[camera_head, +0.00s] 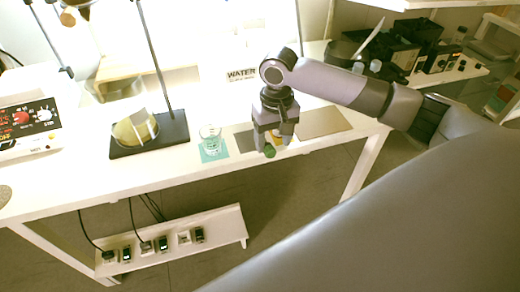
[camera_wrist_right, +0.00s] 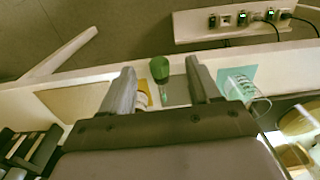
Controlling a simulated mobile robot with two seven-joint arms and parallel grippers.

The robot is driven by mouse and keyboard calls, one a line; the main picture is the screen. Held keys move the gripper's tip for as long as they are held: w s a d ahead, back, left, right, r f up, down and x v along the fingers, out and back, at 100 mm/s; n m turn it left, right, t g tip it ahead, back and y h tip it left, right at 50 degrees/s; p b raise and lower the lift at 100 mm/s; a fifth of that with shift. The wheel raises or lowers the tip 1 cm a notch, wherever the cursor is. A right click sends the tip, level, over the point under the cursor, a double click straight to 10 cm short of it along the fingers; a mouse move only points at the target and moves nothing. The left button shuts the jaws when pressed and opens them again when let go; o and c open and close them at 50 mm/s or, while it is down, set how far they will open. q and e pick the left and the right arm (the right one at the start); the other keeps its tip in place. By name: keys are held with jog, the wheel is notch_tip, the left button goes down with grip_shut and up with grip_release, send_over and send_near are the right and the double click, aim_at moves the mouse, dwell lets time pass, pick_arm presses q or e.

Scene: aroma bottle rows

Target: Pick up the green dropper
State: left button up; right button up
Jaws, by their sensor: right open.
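The green dropper (camera_head: 269,150) has a dark green bulb and shows near the table's front edge in the head view. In the right wrist view, the green dropper (camera_wrist_right: 159,70) stands between my two fingers, with a paler green stem below the bulb. My right gripper (camera_head: 273,141) points down over the table; its fingers are open, one on each side of the dropper in the right wrist view (camera_wrist_right: 160,75). Whether either finger touches it I cannot tell. The dropper's lower part is partly hidden. My left gripper is not in view.
A glass beaker (camera_head: 210,138) stands on a teal mat (camera_head: 222,154), beside the gripper. A yellow item (camera_wrist_right: 144,91) sits close by one finger. A stand with a dark base (camera_head: 172,133) is farther left. A bare brown mat (camera_head: 325,122) lies right of the gripper.

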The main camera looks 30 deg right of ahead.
aim_at(271, 153)
jog(key=shift+m, duration=0.4)
jog(key=f, duration=0.2)
jog(key=w+f, duration=0.1)
jog(key=f, duration=0.1)
jog(key=f+b, duration=0.1)
jog(key=f, duration=0.1)
jog(key=shift+w+d, duration=0.15)
jog(key=shift+d, duration=0.2)
jog(key=c, duration=0.7)
